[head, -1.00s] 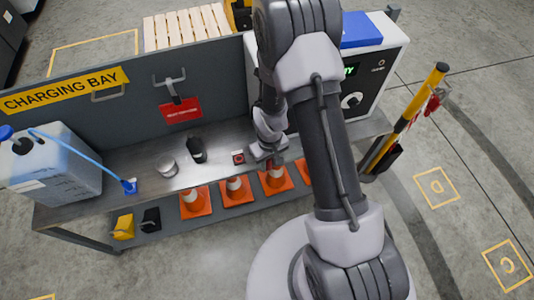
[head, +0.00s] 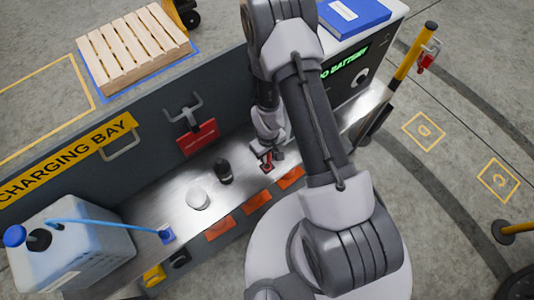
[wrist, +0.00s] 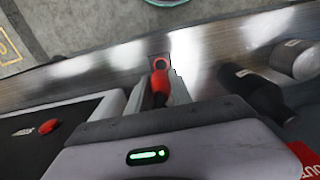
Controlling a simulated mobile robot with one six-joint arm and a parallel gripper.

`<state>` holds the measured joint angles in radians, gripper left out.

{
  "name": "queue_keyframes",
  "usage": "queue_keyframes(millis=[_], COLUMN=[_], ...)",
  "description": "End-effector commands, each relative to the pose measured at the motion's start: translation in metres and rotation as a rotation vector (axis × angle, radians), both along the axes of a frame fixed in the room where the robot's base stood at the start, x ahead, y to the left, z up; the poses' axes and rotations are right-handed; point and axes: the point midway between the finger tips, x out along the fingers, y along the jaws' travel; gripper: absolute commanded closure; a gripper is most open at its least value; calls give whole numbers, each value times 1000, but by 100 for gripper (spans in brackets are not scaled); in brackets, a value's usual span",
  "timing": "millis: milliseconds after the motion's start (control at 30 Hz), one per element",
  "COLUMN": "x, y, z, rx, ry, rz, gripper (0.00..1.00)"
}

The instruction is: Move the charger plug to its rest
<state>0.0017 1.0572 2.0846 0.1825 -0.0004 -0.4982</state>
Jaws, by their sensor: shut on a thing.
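My gripper (wrist: 158,92) is shut on the charger plug (wrist: 159,84), whose red body shows between the fingers in the wrist view. In the head view my gripper (head: 274,157) is low over the steel bench, partly hidden by my arm. A small red-edged square with a dark round centre (wrist: 160,62), which looks like the rest, lies on the bench just beyond the plug in the wrist view. Whether the plug touches it cannot be told.
A dark bottle (head: 224,171) and a pale can (head: 197,197) stand left of my gripper. A jug (head: 72,247) with a blue hose is at the bench's left end. The charging cabinet (head: 352,72) is to the right. A back panel with a red sign (head: 197,136) rises behind.

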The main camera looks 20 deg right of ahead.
Motion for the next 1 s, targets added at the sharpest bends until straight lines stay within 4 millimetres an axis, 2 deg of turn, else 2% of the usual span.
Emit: queue_keyframes(millis=[267,700,1000], x=[0,0,0], y=[0,0,0], z=[-12,-54,-58], rx=[0,0,0], ry=[0,0,0], rz=[0,-1,0], gripper=[100,100,100])
